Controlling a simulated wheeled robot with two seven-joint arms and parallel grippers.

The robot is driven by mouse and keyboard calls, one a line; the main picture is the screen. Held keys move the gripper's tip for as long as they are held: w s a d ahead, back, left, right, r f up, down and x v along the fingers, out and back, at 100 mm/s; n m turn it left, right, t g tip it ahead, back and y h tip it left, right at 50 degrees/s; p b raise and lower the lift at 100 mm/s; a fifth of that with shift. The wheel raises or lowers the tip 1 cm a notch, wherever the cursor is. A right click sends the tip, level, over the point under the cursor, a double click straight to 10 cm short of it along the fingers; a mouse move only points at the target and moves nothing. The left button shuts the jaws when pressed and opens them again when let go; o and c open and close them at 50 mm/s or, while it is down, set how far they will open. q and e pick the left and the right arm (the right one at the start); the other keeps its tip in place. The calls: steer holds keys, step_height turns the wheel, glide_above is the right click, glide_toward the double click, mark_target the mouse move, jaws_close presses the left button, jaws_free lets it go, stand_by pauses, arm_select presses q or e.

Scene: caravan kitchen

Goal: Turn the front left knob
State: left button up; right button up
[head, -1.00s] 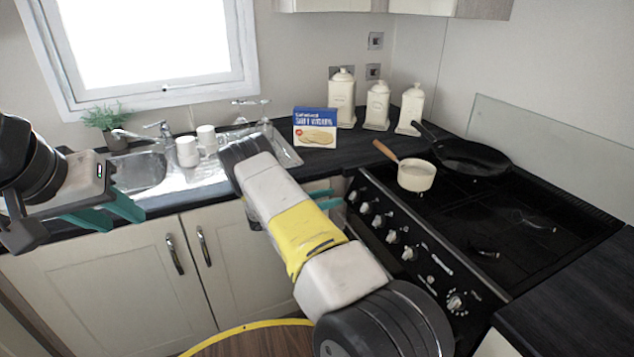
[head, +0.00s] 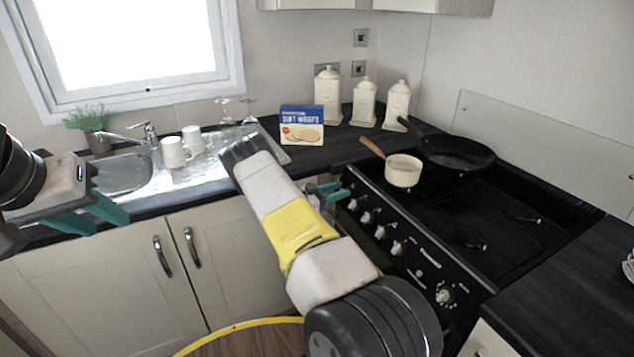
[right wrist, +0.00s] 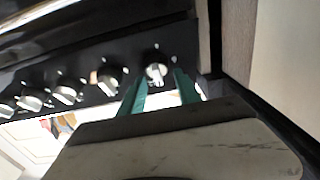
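The stove's front panel carries a row of white knobs. The end knob (head: 352,204) is the leftmost in the head view. In the right wrist view the end knob (right wrist: 156,70) shows between the teal fingertips of my right gripper (right wrist: 160,78). The fingers are apart, one on each side of the knob; I cannot tell if they touch it. In the head view my right gripper (head: 332,191) is beside the panel's left end, partly hidden by my arm. My left gripper (head: 92,216) is open and empty, in front of the sink counter at the left.
A cream saucepan (head: 403,172) and a black frying pan (head: 457,153) stand on the stove (head: 490,225). A blue box (head: 302,112), cream canisters (head: 327,95) and white mugs (head: 174,153) stand on the counter. Cupboard doors (head: 120,285) are below the sink.

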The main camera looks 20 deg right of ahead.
jaws_close()
steer(key=shift+n, duration=0.4)
steer(key=n+t, duration=0.2)
steer(key=n, duration=0.2)
steer(key=shift+n+y, duration=0.4)
steer(key=n+t, duration=0.1)
steer(key=n, duration=0.1)
steer(key=n+t+y, duration=0.1)
steer(key=n, duration=0.2)
steer(key=shift+w+a+f+n+t+y, duration=0.1)
steer(key=shift+w+n+t+y, duration=0.05)
steer(key=shift+n+t+y, duration=0.15)
steer(key=shift+w+a+f+n+t+y, duration=0.15)
steer(key=shift+n+y, duration=0.5)
steer(key=shift+n, duration=0.95)
steer(key=shift+s+d+f+n+t+y, duration=0.15)
steer(key=shift+n+y, duration=0.55)
steer(key=shift+n, duration=0.9)
steer(key=shift+w+a+n+t+y, duration=0.15)
steer(key=shift+n+y, duration=0.5)
steer(key=shift+n, duration=0.95)
